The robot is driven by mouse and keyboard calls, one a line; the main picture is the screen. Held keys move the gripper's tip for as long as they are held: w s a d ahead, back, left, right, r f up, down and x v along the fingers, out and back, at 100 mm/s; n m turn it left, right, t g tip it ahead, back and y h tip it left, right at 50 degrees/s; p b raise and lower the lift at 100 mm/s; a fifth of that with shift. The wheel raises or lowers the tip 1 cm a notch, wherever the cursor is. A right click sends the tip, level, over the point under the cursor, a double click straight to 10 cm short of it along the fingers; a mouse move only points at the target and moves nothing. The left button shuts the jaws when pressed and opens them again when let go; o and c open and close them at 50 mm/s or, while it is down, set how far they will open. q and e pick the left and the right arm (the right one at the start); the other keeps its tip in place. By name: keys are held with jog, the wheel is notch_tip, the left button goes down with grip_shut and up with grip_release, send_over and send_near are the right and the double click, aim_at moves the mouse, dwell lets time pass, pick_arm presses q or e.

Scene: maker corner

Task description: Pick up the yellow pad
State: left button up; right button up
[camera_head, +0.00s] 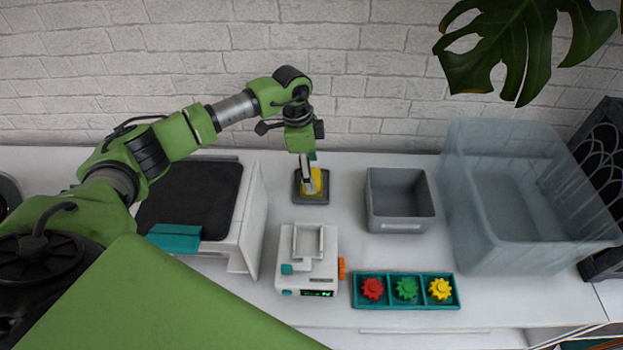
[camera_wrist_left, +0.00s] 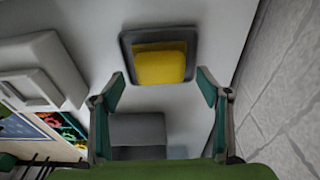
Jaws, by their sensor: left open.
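The yellow pad (camera_head: 318,182) sits on a dark grey square base (camera_head: 311,200) near the back of the table. In the head view my left gripper hangs right above it and partly covers it. In the left wrist view the yellow pad (camera_wrist_left: 159,65) lies on its grey base (camera_wrist_left: 125,44), just beyond the fingertips. My left gripper (camera_wrist_left: 160,80) is open, with its two teal-lined fingers spread wider than the pad and nothing between them. From these views I cannot tell how high the fingertips are over the pad. My right gripper is not in view.
A grey bin (camera_head: 400,222) stands right of the pad, and a large translucent tub (camera_head: 515,245) farther right. A white device (camera_head: 308,268) and a teal tray (camera_head: 405,303) with red, green and yellow gears are in front. A white machine with a black top (camera_head: 190,193) stands left.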

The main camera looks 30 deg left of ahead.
pick_arm(q)
jog(key=shift+w+d+f, duration=0.1)
jog(key=shift+d+f, duration=0.05)
jog(key=shift+f, duration=1.3)
jog(key=c, duration=1.2)
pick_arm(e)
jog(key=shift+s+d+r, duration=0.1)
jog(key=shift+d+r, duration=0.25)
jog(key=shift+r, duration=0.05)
pick_arm(q)
jog(key=shift+r, duration=0.15)
jog(key=shift+r, duration=0.55)
jog(key=s+d+r+b, duration=0.1)
jog(key=s+d+r, duration=0.1)
jog(key=s+r, duration=0.2)
jog(key=s+d+r+b, duration=0.1)
jog(key=s+d+r, duration=0.2)
jog(key=s+r, duration=0.1)
jog(key=s+d+r+b, duration=0.1)
jog(key=s+d+r, duration=0.1)
jog(key=s+r, duration=0.1)
jog(key=shift+s+d+r, duration=0.15)
jog(key=shift+s+r, duration=0.25)
jog(key=shift+s, duration=0.1)
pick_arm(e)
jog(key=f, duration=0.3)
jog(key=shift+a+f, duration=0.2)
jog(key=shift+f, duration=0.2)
